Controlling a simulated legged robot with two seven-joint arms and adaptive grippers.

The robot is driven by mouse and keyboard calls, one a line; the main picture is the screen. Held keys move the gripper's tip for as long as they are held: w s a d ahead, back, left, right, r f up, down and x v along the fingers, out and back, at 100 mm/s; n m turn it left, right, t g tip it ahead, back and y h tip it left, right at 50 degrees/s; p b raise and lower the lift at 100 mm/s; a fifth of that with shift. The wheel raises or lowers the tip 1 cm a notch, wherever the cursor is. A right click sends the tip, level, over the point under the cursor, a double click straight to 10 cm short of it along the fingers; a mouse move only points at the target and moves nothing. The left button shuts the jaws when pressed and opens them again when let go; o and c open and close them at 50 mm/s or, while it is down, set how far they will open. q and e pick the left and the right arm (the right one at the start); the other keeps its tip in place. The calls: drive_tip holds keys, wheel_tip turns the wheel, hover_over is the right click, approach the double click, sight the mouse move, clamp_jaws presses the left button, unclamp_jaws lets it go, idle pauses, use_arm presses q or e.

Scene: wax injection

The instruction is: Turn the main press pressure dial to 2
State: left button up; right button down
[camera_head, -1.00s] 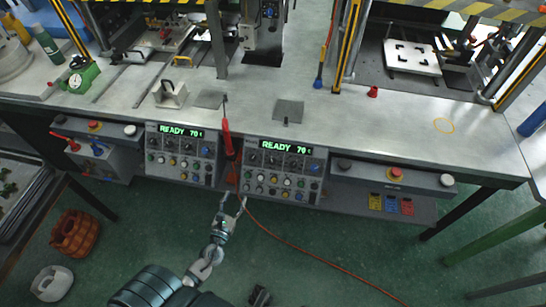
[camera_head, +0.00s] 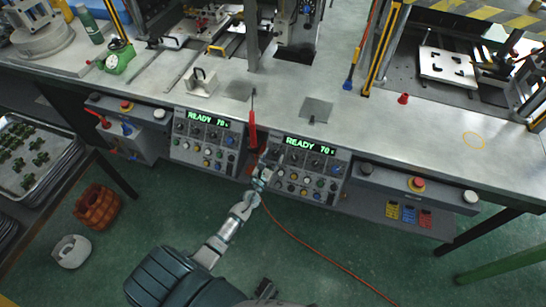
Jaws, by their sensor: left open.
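Two control panels are on the front of the bench, each with a green "READY 70" display and rows of knobs and buttons. The left panel (camera_head: 207,141) is clear of my arm. My left gripper (camera_head: 270,156) is open at the left edge of the right panel (camera_head: 308,170), near its upper knobs, and partly covers that edge. I cannot tell whether it touches a knob. Small dark dials (camera_head: 316,162) sit in a row under the right display (camera_head: 310,146). Their labels and settings are too small to read, so I cannot tell which one is the main press pressure dial.
A red-handled tool (camera_head: 252,130) hangs between the panels, close to my left gripper. An orange cable (camera_head: 310,246) runs across the floor. A red button (camera_head: 417,184) is on the box at right. The bench top (camera_head: 430,125) is above the panels.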

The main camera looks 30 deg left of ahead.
use_arm(q)
drive_tip(key=shift+w, duration=0.1)
drive_tip(key=shift+d+r, duration=0.1)
clamp_jaws()
